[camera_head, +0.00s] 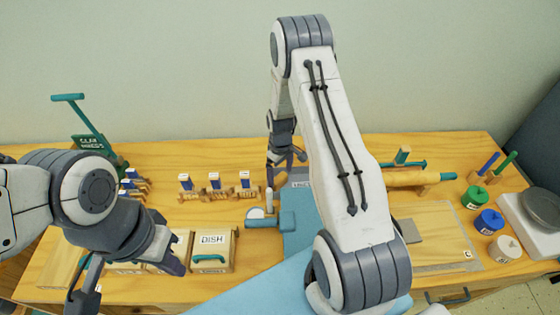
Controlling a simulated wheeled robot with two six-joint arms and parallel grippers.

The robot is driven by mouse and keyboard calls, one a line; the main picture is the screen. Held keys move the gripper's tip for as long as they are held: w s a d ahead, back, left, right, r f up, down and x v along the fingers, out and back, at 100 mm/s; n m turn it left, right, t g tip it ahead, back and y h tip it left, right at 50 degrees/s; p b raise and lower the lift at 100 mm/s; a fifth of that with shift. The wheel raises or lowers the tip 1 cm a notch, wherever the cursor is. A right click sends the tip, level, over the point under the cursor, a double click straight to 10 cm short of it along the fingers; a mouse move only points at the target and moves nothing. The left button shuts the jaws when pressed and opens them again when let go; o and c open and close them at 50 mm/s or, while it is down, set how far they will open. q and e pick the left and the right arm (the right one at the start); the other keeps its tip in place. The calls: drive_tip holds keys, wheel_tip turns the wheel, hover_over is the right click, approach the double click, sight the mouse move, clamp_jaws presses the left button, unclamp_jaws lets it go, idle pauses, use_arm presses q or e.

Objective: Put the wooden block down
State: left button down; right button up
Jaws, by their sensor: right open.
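My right gripper (286,158) is open, pointing down over the back middle of the table. A small wood-coloured piece (277,178) shows just below its fingers, partly covered. I cannot tell whether this is the wooden block or whether the fingers touch it. My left gripper (165,255) is low at the front left, beside the box marked DISH (222,240). Its fingertips are turned away, so its jaw opening is unclear.
A wooden rack (217,193) with several white-and-blue tags stands left of my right gripper. A blue mat (298,240) lies mid-table, partly behind my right arm.

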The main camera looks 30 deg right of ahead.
sight(280, 178)
wheel_tip(280, 178, up, 10)
drive_tip(key=b, duration=0.2)
drive_tip(key=s+a+r+n, duration=0.1)
drive_tip(key=s+a+r, duration=0.35)
drive_tip(key=a, duration=0.45)
drive_tip(key=s+a+r+n, duration=0.1)
drive_tip(key=s+a+r, duration=0.3)
drive_tip(key=a+r, duration=0.3)
drive_tip(key=s+a+r, duration=0.1)
drive_tip(key=s+a, duration=0.1)
drive_tip(key=s, duration=0.4)
drive_tip(key=s+a+r+n, duration=0.1)
drive_tip(key=s+a, duration=0.2)
drive_tip(key=s, duration=0.3)
drive_tip(key=s+a+r+y, duration=0.1)
drive_tip(key=s+a, duration=0.2)
drive_tip(key=s, duration=0.3)
drive_tip(key=shift+s+a+r, duration=0.15)
drive_tip(key=shift+s, duration=0.2)
